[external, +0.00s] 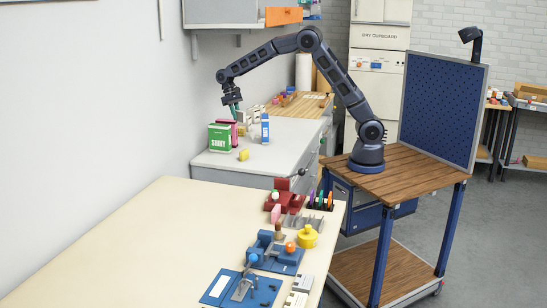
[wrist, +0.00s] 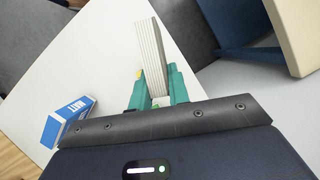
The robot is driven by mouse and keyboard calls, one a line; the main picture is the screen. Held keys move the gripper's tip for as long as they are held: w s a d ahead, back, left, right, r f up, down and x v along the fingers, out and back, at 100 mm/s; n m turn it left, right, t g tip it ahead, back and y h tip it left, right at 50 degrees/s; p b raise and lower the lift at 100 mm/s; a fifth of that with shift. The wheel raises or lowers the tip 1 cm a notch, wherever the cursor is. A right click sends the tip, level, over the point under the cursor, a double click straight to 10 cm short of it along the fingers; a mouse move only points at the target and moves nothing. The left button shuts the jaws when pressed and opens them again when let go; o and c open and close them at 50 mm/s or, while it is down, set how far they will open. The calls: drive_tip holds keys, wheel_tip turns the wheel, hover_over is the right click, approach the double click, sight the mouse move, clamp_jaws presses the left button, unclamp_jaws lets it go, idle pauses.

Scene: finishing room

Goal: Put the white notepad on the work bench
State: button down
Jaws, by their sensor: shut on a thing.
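The white notepad (wrist: 151,48), with lined page edges, stands edge-on between the green fingers of my gripper (wrist: 158,84) in the wrist view. My gripper (external: 234,108) is shut on it, above the grey-white counter (external: 290,135) by the wall. In the external view the notepad (external: 254,113) is small and pale beside the fingers, near a blue-and-white box. I cannot tell its exact height over the counter. A long cream-topped bench (external: 120,235) with vises and tools lies in the foreground, apart from the gripper; it is probably the work bench.
Blue fixtures (external: 242,288) and a yellow pot (external: 307,237) line the bench's right side. Its left part is clear.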

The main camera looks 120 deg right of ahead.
drive_tip(key=s+d+m+t, duration=0.1)
drive_tip(key=s+d+m, duration=0.3)
drive_tip(key=s+d, duration=0.6)
drive_tip(key=m+t, duration=0.4)
drive_tip(key=m, duration=0.6)
hover_over(276, 137)
drive_tip(key=d, duration=0.1)
drive_tip(key=shift+h, duration=0.3)
drive_tip(key=f, duration=1.3)
drive_tip(key=s+f, duration=0.1)
drive_tip(key=f, duration=0.5)
drive_tip(key=shift+d+f, duration=0.1)
drive_tip(key=shift+f, duration=2.8)
drive_tip(key=shift+f, duration=0.15)
drive_tip(key=c, duration=1.3)
unclamp_jaws()
drive_tip(key=shift+c, duration=0.2)
